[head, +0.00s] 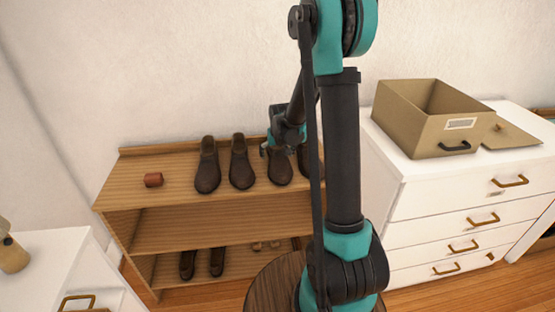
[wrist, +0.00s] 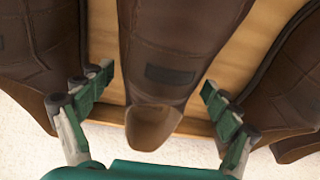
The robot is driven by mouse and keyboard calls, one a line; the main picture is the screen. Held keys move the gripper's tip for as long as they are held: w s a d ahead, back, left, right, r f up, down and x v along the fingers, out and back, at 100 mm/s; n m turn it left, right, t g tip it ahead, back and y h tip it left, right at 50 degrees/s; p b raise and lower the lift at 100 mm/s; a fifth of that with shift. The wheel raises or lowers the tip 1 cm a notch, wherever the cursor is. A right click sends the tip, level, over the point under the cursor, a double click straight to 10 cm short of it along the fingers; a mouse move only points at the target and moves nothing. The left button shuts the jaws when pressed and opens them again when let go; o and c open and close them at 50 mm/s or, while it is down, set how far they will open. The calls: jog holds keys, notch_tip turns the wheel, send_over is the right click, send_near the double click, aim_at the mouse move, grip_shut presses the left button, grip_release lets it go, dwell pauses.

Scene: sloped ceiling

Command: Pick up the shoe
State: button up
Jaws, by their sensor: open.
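Brown leather shoes stand in a row on the top of the wooden shelf. My gripper (head: 279,143) is over the far end of one shoe (head: 281,169), to the right of two others. In the wrist view, my open gripper (wrist: 157,82) has a finger on each side of the middle brown shoe (wrist: 172,45), with gaps between. Whether the fingers are level with it or above it, I cannot tell. My arm partly hides another shoe (head: 303,160) on the right.
Neighbouring shoes (wrist: 38,50) and (wrist: 288,85) flank the fingers closely. The wooden shelf (head: 160,215) also bears a small reddish-brown object (head: 153,180) and has more shoes (head: 217,262) below. A white drawer unit (head: 425,205) with an open box (head: 425,130) stands right.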

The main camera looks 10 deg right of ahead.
jog(key=shift+c, duration=0.3)
jog(key=c, duration=1.5)
jog(key=shift+r, duration=0.1)
